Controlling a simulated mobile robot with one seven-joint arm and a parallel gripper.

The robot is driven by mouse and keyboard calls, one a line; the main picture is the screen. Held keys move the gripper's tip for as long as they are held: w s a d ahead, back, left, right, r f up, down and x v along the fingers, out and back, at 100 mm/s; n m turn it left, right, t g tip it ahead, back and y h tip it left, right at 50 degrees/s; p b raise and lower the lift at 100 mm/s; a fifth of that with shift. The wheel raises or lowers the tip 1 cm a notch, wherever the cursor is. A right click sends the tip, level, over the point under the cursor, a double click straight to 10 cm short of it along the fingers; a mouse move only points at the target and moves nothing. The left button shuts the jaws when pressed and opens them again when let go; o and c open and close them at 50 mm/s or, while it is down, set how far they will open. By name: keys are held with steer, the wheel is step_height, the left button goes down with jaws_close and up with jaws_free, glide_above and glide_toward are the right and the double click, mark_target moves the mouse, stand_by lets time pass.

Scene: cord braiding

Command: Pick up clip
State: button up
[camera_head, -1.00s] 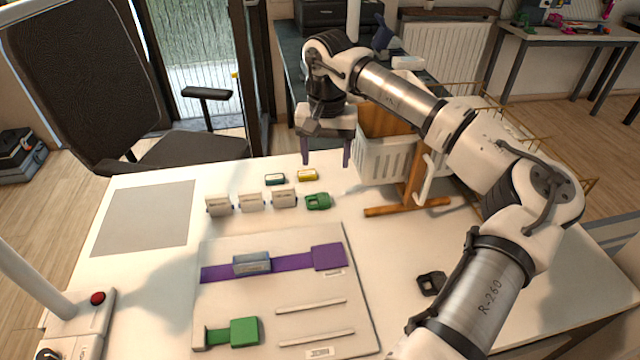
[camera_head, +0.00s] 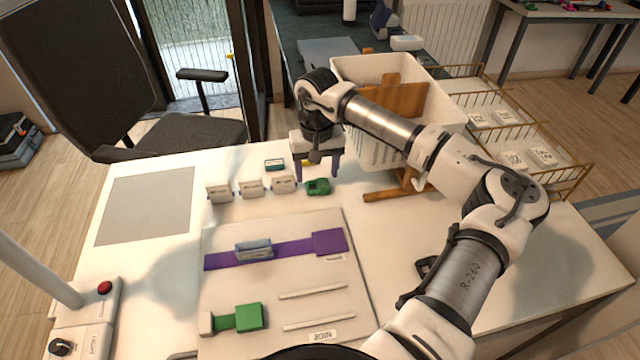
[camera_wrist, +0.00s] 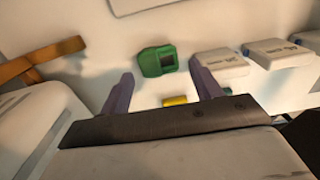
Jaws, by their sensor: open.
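A green clip-like piece (camera_head: 318,187) lies on the white table, at the right end of a row of small white blocks. My gripper (camera_head: 316,175) hangs just behind it, fingers pointing down, open and empty. In the wrist view the green piece (camera_wrist: 158,61) shows between and just beyond the two purple fingertips (camera_wrist: 160,72). A yellow piece (camera_head: 307,163) is mostly hidden behind the gripper; in the wrist view it (camera_wrist: 175,101) shows low between the fingers. A blue-grey clip (camera_head: 254,250) sits on a purple strap. Which piece is the task's clip I cannot tell.
The white blocks (camera_head: 251,188) stand close to the left of the green piece. A dark teal piece (camera_head: 275,165) lies behind them. A white crate (camera_head: 378,150) and wooden stand (camera_head: 385,195) are close on the right. A pale board (camera_head: 225,285) lies in front.

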mark_target(318, 186)
step_height(318, 186, down, 4)
steer(key=shift+f+p, duration=0.1)
steer(key=shift+p, duration=0.55)
steer(key=shift+d, duration=0.1)
steer(key=shift+c, duration=0.3)
steer(key=c, duration=0.7)
step_height(318, 186, up, 20)
steer(key=b, duration=0.3)
steer(key=shift+b, duration=0.3)
